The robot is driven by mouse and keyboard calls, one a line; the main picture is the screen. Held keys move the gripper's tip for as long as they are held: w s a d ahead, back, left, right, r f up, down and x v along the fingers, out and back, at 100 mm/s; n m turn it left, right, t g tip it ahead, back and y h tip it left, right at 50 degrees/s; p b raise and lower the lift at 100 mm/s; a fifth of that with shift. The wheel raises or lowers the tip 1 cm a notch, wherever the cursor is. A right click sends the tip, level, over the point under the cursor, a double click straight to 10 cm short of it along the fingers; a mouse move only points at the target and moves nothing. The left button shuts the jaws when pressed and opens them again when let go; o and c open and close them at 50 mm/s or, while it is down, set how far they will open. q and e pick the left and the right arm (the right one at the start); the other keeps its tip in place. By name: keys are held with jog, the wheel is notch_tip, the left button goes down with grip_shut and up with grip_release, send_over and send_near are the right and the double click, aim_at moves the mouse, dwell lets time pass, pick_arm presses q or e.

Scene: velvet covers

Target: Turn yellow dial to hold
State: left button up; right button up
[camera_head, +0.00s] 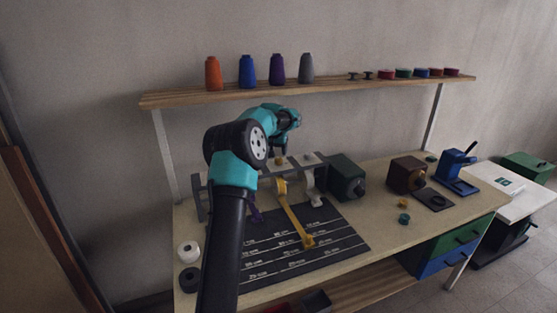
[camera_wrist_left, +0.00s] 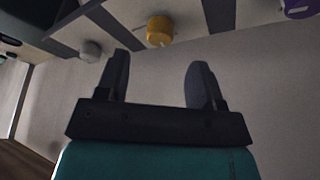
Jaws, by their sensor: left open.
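The yellow dial (camera_wrist_left: 160,30) is a round knob on a light panel with dark bands, at the top of the left wrist view. In the head view a small yellow knob (camera_head: 278,161) shows on the rack, just below my left wrist. My left gripper (camera_wrist_left: 158,64) is open and empty, its two fingers pointing toward the panel, with the yellow dial beyond the fingertips and apart from them. The gripper's fingers are hidden behind my arm in the head view. The dial's pointer and any hold mark are too small to read. My right gripper is out of view.
A grey dial (camera_wrist_left: 90,50) and a purple dial (camera_wrist_left: 298,8) flank the yellow one. A yellow strip (camera_head: 294,220) hangs from the rack onto a dark marked mat (camera_head: 335,255). A dark green box (camera_head: 346,178) stands right of the rack. A shelf (camera_head: 330,88) with thread cones runs above.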

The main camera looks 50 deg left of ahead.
aim_at(278, 159)
pick_arm(q)
jog(key=shift+x, duration=3.2)
jog(key=c, duration=0.9)
